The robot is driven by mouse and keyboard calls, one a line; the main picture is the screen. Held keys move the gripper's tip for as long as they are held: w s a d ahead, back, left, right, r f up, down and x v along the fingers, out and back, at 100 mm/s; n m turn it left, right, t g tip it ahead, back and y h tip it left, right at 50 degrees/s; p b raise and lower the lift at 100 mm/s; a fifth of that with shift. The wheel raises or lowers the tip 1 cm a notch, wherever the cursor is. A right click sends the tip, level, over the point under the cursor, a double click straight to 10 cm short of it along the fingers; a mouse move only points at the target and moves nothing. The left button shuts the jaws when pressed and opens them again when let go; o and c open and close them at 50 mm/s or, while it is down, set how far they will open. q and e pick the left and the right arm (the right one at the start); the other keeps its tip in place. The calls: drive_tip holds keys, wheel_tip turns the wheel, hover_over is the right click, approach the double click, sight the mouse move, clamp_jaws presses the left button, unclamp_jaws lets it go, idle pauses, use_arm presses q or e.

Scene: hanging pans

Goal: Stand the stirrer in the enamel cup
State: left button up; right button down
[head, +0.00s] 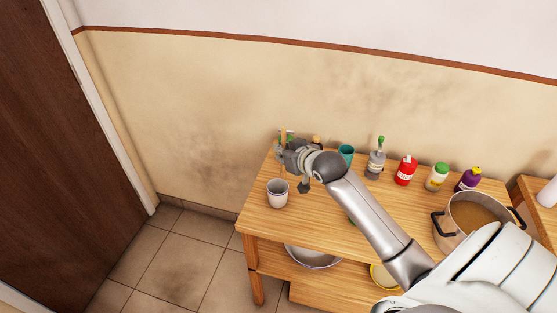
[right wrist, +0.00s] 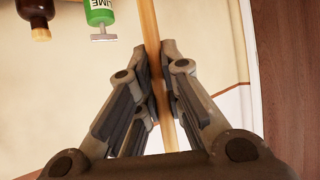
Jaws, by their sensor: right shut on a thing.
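The stirrer is a thin wooden stick. It shows in the head view (head: 283,134) above my right gripper (head: 284,158), and in the right wrist view (right wrist: 151,25) it runs between the two fingers. My right gripper (right wrist: 160,95) is shut on it. The enamel cup (head: 277,198), pale grey-white, stands upright near the left end of the wooden table, just below the gripper in the head view. The stirrer points down toward the cup; I cannot tell whether its lower end is inside the rim. My left gripper is out of view.
A teal cup (head: 346,151), a grey bottle (head: 376,165), a red bottle (head: 405,172), a green-capped jar (head: 437,178) and a purple bottle (head: 468,181) line the back of the table (head: 320,222). A large pot (head: 452,238) stands at right. A green bottle (right wrist: 100,12) is near the gripper.

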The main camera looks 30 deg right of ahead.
wheel_tip(320, 180, down, 6)
drive_tip(key=w+p, duration=0.1)
drive_tip(key=w, duration=0.2)
drive_tip(key=shift+d+f+p, duration=0.15)
drive_tip(key=shift+f+p, duration=0.1)
drive_tip(key=shift+p, duration=0.05)
drive_tip(key=shift+f, duration=0.6)
drive_tip(key=c, duration=1.6)
unclamp_jaws()
drive_tip(key=shift+o, duration=0.2)
drive_tip(key=shift+r, duration=0.1)
